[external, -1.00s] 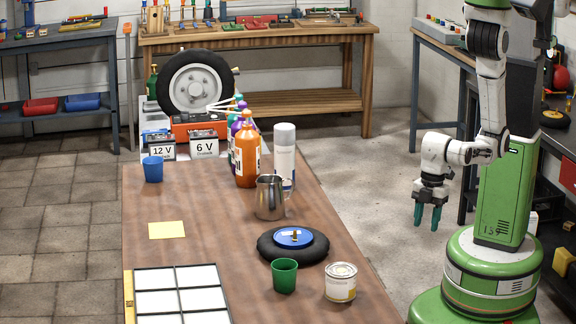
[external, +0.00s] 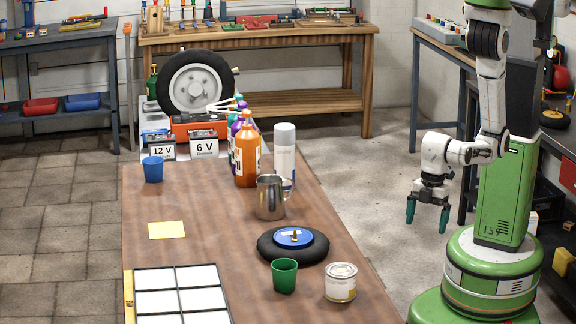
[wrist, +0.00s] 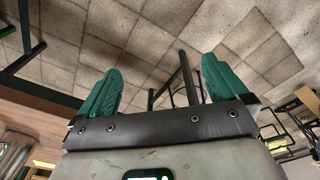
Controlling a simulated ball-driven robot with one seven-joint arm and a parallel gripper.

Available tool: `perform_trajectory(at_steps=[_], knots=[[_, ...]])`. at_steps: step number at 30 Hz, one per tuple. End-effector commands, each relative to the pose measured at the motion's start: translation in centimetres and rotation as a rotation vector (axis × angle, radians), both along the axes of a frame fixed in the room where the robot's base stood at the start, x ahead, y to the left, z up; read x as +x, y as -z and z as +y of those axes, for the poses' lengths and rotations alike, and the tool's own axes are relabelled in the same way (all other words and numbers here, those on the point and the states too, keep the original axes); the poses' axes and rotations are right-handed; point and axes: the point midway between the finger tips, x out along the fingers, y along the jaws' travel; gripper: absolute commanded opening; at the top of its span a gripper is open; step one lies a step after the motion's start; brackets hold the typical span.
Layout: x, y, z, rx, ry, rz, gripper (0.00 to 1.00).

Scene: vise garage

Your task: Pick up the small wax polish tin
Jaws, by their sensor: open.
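A flat round blue tin (external: 293,238) with a pale label and a small brass-coloured piece on top is seated in a black ring on the brown table; it looks like the wax polish tin, though I cannot read its label. A pale can with a metal lid (external: 341,282) stands to its lower right. My gripper (external: 427,214) is open and empty, pointing down beyond the table's right side, well apart from both. In the wrist view its two green fingers (wrist: 160,88) are spread, with only floor and furniture behind them.
The black ring (external: 267,248) surrounds the blue tin. A green cup (external: 284,276) stands just in front, a steel jug (external: 270,198) behind. Bottles (external: 247,155) and a spray can (external: 284,155) stand farther back. The brown table (external: 215,250) is bare left of the ring.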

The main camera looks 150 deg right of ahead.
Motion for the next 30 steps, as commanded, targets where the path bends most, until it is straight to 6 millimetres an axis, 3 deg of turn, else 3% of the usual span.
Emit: perform_trajectory(at_steps=[5,8,11,14,18,21,25,30], knots=[[0.3,0.1,0.0,0.0,0.001,-0.007,1.0],[2.3,0.4,-0.1,-0.002,0.004,-0.063,1.0],[6.6,0.8,-0.3,-0.006,0.012,-0.186,1.0],[12.5,0.8,-0.7,-0.014,0.022,-0.36,1.0],[20.7,-0.6,-1.5,-0.03,0.031,-0.617,1.0],[25.6,-2.3,-2.1,-0.044,0.037,-0.786,1.0],[30.0,-4.6,-2.7,-0.057,0.039,-0.956,1.0],[32.6,-6.3,-3.2,-0.066,0.039,-1.071,1.0]])
